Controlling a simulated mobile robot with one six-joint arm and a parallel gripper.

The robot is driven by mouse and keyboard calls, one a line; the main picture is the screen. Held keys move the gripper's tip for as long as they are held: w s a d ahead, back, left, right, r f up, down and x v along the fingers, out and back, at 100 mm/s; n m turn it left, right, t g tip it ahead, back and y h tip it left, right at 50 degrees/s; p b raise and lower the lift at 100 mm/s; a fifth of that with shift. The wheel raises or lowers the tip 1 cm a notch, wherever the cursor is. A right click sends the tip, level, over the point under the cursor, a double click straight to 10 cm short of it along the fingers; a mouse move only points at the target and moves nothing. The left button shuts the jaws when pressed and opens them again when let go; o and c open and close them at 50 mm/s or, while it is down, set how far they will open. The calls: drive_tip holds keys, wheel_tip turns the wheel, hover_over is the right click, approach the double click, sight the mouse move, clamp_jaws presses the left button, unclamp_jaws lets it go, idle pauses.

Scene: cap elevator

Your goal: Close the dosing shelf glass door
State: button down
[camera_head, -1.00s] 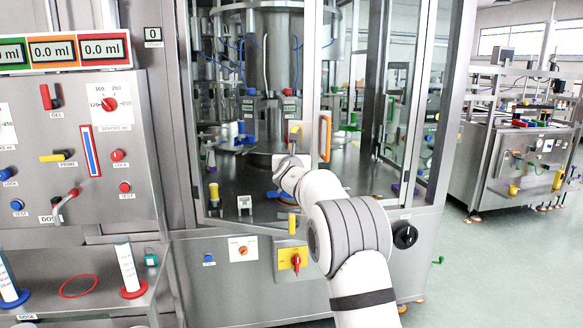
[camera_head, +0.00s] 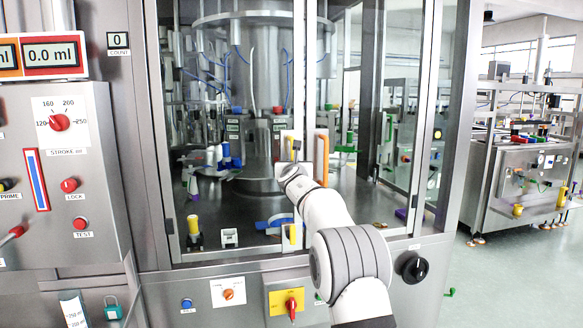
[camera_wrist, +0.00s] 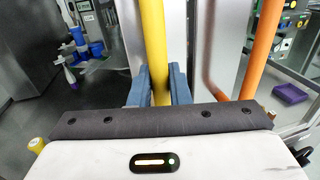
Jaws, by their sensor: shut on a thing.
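The dosing shelf glass door (camera_head: 240,262) is the metal-framed pane in the middle of the head view, with shelf equipment visible through it. Its vertical yellow handle (camera_head: 292,235) is on the right frame post. My gripper (camera_head: 290,175) is at this handle, its fingers mostly hidden by my wrist in the head view. In the wrist view, my blue fingers (camera_wrist: 158,88) are shut on the yellow handle (camera_wrist: 155,40), one on each side. The door looks close to in line with the cabinet front; any small gap at its edge cannot be told.
An orange handle (camera_head: 323,158) stands just right of my gripper; it also shows in the wrist view (camera_wrist: 262,45). A black knob (camera_head: 415,268) and a red-yellow switch (camera_head: 291,304) are on the lower cabinet front. The control panel (camera_head: 60,180) is at left. Open floor (camera_head: 510,275) lies right.

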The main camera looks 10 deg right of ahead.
drive_tip(key=c, duration=1.8)
unclamp_jaws()
drive_tip(key=shift+s, duration=0.1)
drive_tip(key=shift+o, duration=0.8)
drive_tip(key=shift+a, duration=0.1)
drive_tip(key=shift+o, duration=1)
drive_tip(key=shift+d, duration=0.3)
drive_tip(key=shift+w, duration=0.2)
drive_tip(key=shift+s, duration=0.1)
drive_tip(key=s+a+b, duration=0.1)
drive_tip(key=s+b, duration=0.3)
drive_tip(key=s, duration=0.3)
drive_tip(key=shift+s+b, duration=0.3)
